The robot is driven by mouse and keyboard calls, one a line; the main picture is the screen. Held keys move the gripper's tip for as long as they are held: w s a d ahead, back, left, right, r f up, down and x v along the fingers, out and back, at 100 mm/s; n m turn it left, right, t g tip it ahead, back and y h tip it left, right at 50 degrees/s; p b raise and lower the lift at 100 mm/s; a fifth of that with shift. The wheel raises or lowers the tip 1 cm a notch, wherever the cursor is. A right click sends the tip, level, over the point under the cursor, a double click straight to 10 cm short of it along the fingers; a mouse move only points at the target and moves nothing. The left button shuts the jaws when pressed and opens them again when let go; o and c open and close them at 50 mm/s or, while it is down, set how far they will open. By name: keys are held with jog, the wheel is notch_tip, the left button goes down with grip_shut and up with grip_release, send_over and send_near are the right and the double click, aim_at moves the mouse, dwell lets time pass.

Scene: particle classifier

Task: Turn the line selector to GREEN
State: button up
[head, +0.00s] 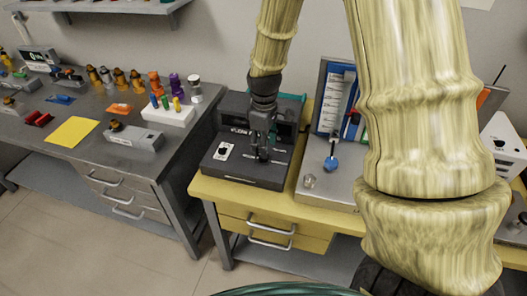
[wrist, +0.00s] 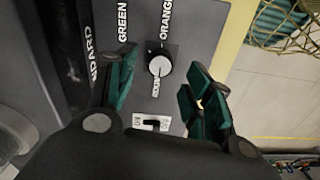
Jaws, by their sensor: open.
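The line selector is a small round knob (wrist: 160,66) with a pale face, on the dark panel of a machine (head: 238,172). In the wrist view, the labels GREEN (wrist: 122,20) and ORANGE (wrist: 166,18) stand above it, with GREEN to the upper left. In the head view my gripper (head: 262,148) is over the machine and hides the knob.
A white switch plate (wrist: 151,123) lies below the knob, near my gripper's palm. The machine stands on a yellow bench (head: 215,190). A grey-topped bench (head: 85,110) with bottles and a yellow sheet (head: 72,131) is at left. A blue round item (head: 331,164) is right of the machine.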

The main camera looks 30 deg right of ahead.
jog(key=shift+a+f, duration=0.1)
jog(key=shift+f, duration=2.1)
jog(key=shift+c, duration=0.3)
jog(key=c, duration=1)
